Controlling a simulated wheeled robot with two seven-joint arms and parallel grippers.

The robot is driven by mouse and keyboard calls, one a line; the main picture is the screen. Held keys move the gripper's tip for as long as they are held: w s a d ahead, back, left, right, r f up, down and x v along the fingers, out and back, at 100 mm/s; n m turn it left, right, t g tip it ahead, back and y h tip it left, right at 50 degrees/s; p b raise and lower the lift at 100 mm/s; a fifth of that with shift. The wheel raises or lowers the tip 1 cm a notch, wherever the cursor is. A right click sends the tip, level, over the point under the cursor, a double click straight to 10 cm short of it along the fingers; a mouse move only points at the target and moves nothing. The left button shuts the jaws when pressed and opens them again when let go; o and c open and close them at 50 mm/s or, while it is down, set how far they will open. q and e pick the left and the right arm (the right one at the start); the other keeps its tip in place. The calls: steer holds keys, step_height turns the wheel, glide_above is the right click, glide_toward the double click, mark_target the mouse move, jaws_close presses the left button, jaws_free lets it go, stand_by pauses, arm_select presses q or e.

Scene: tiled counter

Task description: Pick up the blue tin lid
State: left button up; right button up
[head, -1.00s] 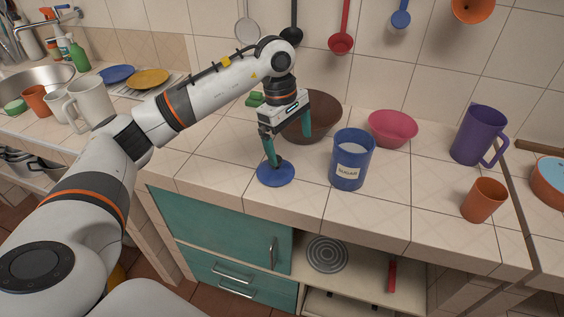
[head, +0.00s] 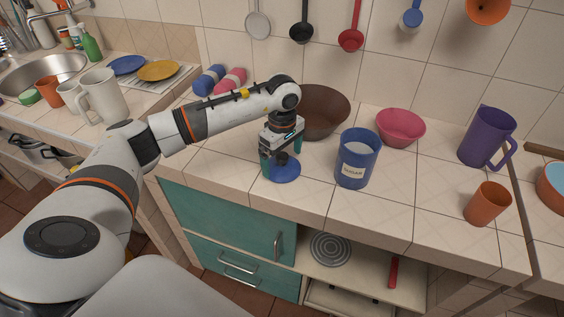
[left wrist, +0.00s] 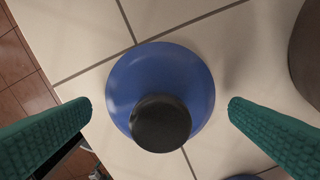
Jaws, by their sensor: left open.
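The blue tin lid (head: 287,172) lies flat on the tiled counter, left of the blue sugar tin (head: 356,160). In the left wrist view the lid (left wrist: 130,85) shows as a blue disc with a round black knob (left wrist: 160,123) on top. My left gripper (head: 283,165) is open and points down over the lid. Its two green fingers (left wrist: 160,112) stand on either side of the lid and knob, apart from both. In the head view the gripper hides part of the lid. My right gripper is not in view.
A brown bowl (head: 325,108) stands close behind the gripper, with a pink bowl (head: 400,127) to its right. A purple pitcher (head: 486,137) and an orange cup (head: 487,204) stand further right. The counter's front edge is near the lid.

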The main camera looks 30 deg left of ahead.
arm_select(q)
steer(key=shift+f, duration=0.7)
steer(key=shift+r, duration=0.1)
steer(key=c, duration=0.9)
steer(key=shift+s+d, duration=0.1)
steer(key=shift+s, duration=0.05)
steer(key=shift+c, duration=0.7)
